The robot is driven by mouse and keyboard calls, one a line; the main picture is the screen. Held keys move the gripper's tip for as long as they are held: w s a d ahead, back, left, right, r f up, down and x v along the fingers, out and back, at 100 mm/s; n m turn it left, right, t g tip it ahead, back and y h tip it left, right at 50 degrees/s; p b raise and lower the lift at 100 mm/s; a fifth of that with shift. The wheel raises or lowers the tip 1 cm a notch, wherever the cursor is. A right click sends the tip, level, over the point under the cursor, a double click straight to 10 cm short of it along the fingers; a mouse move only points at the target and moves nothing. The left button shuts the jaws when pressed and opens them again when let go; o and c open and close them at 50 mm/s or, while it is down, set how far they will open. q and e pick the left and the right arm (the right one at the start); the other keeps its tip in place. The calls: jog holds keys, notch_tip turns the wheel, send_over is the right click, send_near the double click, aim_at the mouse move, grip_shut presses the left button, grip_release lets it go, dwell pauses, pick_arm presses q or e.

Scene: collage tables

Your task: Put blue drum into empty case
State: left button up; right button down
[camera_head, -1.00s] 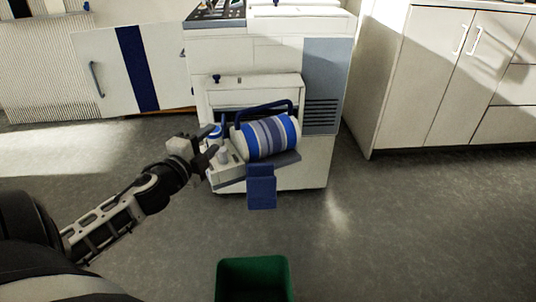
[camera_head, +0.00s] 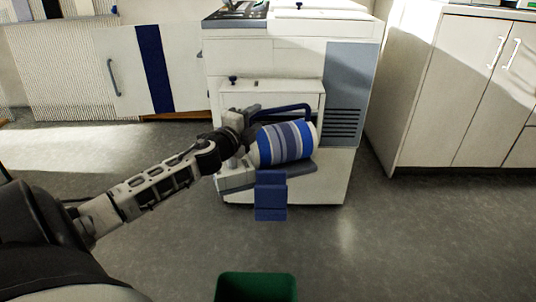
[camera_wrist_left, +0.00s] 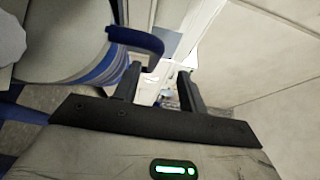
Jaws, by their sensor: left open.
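The blue drum (camera_head: 286,143) is a cylinder with blue, white and grey stripes. It lies in the open front of a white copier-like machine. A dark blue curved handle (camera_head: 284,111) stands behind and above it. My left gripper (camera_head: 250,112) is at the drum's left end, by the handle. In the left wrist view its two fingers (camera_wrist_left: 158,85) are apart with nothing clearly gripped. The blue handle (camera_wrist_left: 138,38) is just beyond them, and the drum's pale end (camera_wrist_left: 65,45) is at the left. I cannot identify an empty case for certain. My right gripper is out of view.
The white machine (camera_head: 285,55) stands on a grey floor, with a blue flap (camera_head: 270,196) hanging at its front. A green bin (camera_head: 256,285) is at the bottom edge. White cabinets (camera_head: 465,90) stand at the right. The floor between is clear.

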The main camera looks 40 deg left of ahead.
aim_at(266, 114)
pick_arm(q)
jog(key=shift+d+f+b+x, duration=0.1)
jog(key=shift+f+b+x, duration=0.1)
jog(key=shift+x, duration=0.7)
jog(key=shift+d+f+b+x, duration=0.1)
jog(key=shift+b+x, duration=0.15)
jog(key=shift+x, duration=0.65)
jog(key=shift+f+b+x, duration=0.1)
jog(key=shift+b+x, duration=0.1)
jog(key=shift+x, duration=0.7)
grip_shut()
